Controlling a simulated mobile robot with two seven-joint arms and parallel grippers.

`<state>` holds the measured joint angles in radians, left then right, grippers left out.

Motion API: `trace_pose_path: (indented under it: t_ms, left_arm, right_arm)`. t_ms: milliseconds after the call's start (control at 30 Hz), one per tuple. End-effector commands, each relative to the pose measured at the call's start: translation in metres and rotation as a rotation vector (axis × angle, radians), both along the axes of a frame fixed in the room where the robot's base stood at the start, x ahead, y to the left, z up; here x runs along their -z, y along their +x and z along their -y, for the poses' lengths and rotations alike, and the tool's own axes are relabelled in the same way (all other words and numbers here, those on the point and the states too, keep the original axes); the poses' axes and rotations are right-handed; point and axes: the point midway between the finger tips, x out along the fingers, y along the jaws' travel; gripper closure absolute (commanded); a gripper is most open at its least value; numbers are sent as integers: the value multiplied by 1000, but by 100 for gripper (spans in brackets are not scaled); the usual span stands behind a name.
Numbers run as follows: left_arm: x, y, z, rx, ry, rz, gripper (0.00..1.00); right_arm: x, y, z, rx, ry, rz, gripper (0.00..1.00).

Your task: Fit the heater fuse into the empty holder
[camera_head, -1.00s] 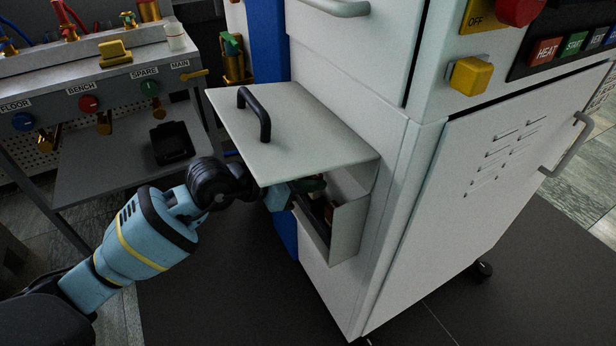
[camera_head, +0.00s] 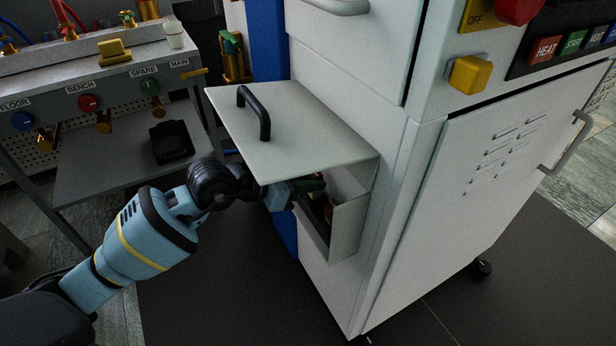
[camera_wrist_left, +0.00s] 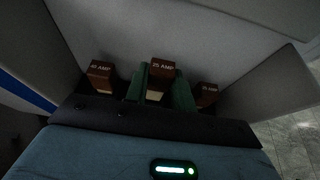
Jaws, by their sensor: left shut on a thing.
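My left gripper (camera_head: 310,184) reaches from the left into the open fuse box (camera_head: 349,232) on the side of the white press. My right gripper is out of view.
The box's lid (camera_head: 298,130) with a black handle is just above my gripper. A blue post (camera_head: 270,60) stands behind my wrist. A bench with colored valves and a shelf with a black tray (camera_head: 171,142) is at the left. The floor in front is clear.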

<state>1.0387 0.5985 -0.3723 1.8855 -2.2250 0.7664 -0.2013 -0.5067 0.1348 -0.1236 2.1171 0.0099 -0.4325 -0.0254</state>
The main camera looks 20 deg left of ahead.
Motion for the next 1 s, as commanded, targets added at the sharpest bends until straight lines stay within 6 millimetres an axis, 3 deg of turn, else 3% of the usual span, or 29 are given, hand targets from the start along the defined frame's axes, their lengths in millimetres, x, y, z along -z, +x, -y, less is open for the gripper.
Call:
trace_pose_path:
  t_ms: [1000]
  left_arm:
    - [16, 0, 0, 0, 0, 0, 98]
  right_arm:
    - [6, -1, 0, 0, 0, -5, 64]
